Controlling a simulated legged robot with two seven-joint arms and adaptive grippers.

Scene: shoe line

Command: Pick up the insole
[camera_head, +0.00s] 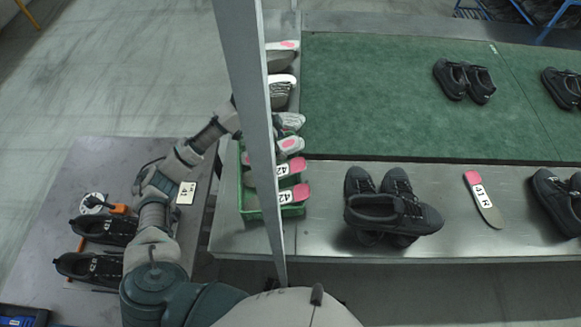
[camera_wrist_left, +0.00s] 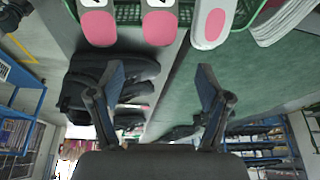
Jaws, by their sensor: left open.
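Several insoles with pink ends lie in a row in a green basket (camera_head: 248,205); two labelled 42, the nearer insole (camera_head: 293,194) and the one behind it (camera_head: 291,167), show right of the post. In the left wrist view, pink insole ends (camera_wrist_left: 160,27) hang over the basket rim (camera_wrist_left: 128,12) at the top. A single insole (camera_head: 484,200), marked 41 R, lies flat on the steel table. My left gripper (camera_wrist_left: 160,76) is open with nothing between its fingers, apart from the insoles. In the head view its fingers are hidden behind the post. My right gripper is not in view.
A grey upright post (camera_head: 256,120) crosses in front of the basket. Black shoes (camera_head: 390,212) stand on the steel table, with more on the green mat (camera_head: 380,95). A side table (camera_head: 75,170) at left holds black shoes (camera_head: 92,267) and a white roll.

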